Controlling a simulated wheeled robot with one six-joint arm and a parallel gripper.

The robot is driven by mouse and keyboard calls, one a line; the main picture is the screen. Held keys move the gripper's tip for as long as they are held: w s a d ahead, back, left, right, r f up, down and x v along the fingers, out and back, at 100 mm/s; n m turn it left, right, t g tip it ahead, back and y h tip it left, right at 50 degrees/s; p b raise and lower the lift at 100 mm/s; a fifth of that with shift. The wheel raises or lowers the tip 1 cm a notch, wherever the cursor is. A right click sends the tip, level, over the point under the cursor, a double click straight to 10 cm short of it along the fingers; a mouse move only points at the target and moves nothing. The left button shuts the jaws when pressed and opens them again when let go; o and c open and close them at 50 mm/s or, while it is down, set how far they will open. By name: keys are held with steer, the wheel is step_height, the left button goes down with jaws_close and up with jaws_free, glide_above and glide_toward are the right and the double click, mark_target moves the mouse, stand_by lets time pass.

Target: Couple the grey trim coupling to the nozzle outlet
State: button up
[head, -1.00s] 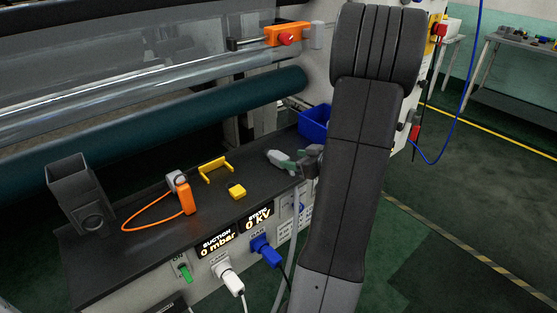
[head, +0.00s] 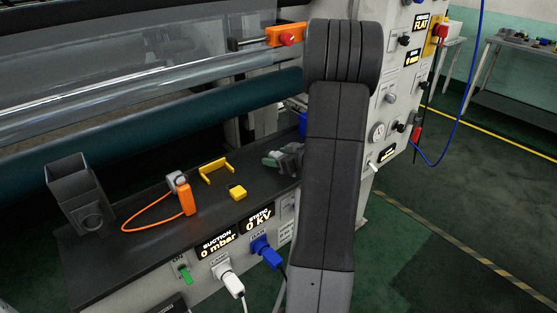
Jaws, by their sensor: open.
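A dark grey, open-topped box-shaped piece (head: 72,182) stands at the left end of the black bench top. My gripper (head: 283,157) is open right beside or over this piece, low over the bench. My arm hides part of the gripper, and whether the jaws touch the piece is unclear.
A dark green roller (head: 160,115) runs behind. Plugs (head: 229,279) stick out of the front panel. A control panel (head: 398,100) stands at right.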

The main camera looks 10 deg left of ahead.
steer(key=c, duration=1.1)
